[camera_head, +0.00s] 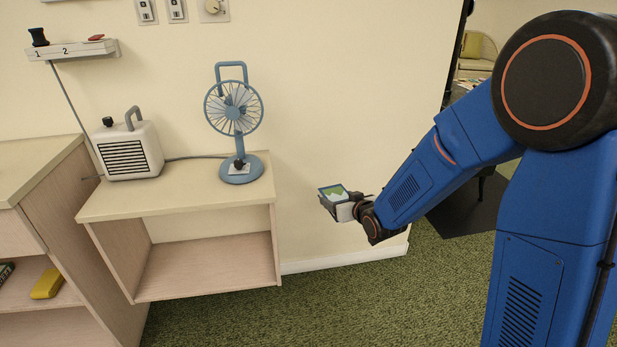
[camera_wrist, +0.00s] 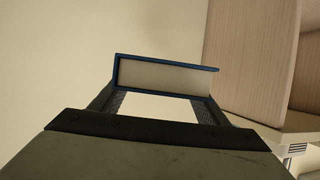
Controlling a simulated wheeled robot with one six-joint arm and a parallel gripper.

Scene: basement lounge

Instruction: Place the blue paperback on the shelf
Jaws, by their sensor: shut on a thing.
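The blue paperback (camera_head: 333,191) is in my gripper (camera_head: 345,207), held in the air in front of the bare wall, right of the shelf unit. In the wrist view the book (camera_wrist: 165,74) shows its pale page edges between blue covers, and my gripper's fingers (camera_wrist: 160,103) are shut on it from both sides. The shelf unit (camera_head: 210,264) has an open, empty compartment under a pale top. Its wooden side may be the panel (camera_wrist: 250,60) at the right of the wrist view. The book is apart from the unit.
A blue fan (camera_head: 234,105) and a white heater-like box (camera_head: 128,150) stand on the unit's top. The cabinet (camera_head: 75,235) at left has a lower shelf with a yellow object (camera_head: 47,283) and a dark object (camera_head: 6,272). Green carpet (camera_head: 300,310) lies clear below.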

